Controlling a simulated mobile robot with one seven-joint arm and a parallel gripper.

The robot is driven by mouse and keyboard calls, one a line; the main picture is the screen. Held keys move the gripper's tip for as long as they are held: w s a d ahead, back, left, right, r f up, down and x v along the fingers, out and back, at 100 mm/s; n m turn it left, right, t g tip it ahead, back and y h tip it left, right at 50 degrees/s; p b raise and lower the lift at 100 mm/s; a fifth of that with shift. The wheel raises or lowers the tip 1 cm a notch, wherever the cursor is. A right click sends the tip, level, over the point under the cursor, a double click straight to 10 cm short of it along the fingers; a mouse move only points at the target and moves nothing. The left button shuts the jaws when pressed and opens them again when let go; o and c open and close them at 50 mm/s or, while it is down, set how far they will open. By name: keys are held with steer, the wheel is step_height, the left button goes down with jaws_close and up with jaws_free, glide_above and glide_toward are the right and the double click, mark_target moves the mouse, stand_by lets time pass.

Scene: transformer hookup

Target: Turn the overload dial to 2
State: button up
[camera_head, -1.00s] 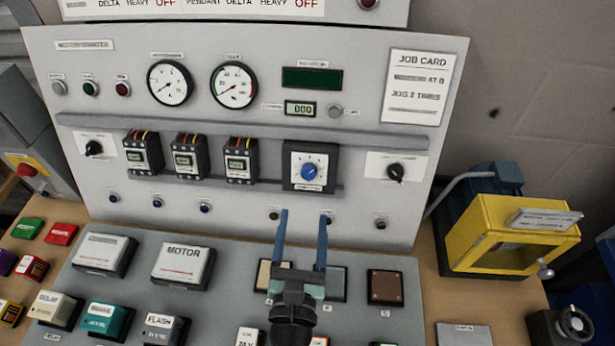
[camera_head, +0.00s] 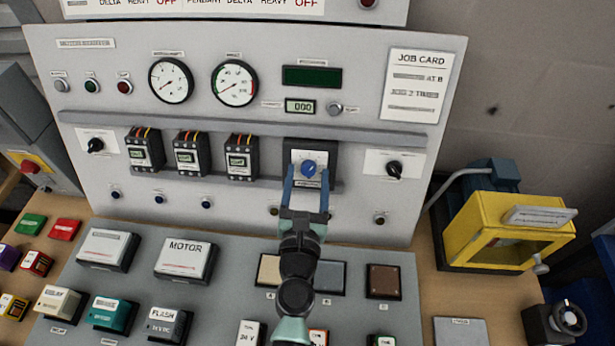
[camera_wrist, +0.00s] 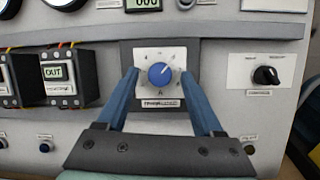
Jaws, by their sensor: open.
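The overload dial (camera_head: 309,168) is a blue knob on a white scale plate in a dark square housing, on the upright panel right of centre. In the wrist view the blue knob (camera_wrist: 161,75) sits between my two fingers, with its white pointer aimed up and right; the scale numbers are too small to read. My gripper (camera_head: 307,175) is open, its blue fingers reaching up to the left and right of the knob. In the wrist view the fingertips (camera_wrist: 162,72) stand apart from the knob on both sides. I cannot tell how deep they reach.
Black rotary switches sit right of the dial (camera_head: 395,169) and far left (camera_head: 95,145). Three relay modules (camera_head: 190,154) are left of the dial. A grey rail (camera_head: 240,130) runs above it. A yellow machine (camera_head: 508,232) stands at the right.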

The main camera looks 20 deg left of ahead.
jaws_close()
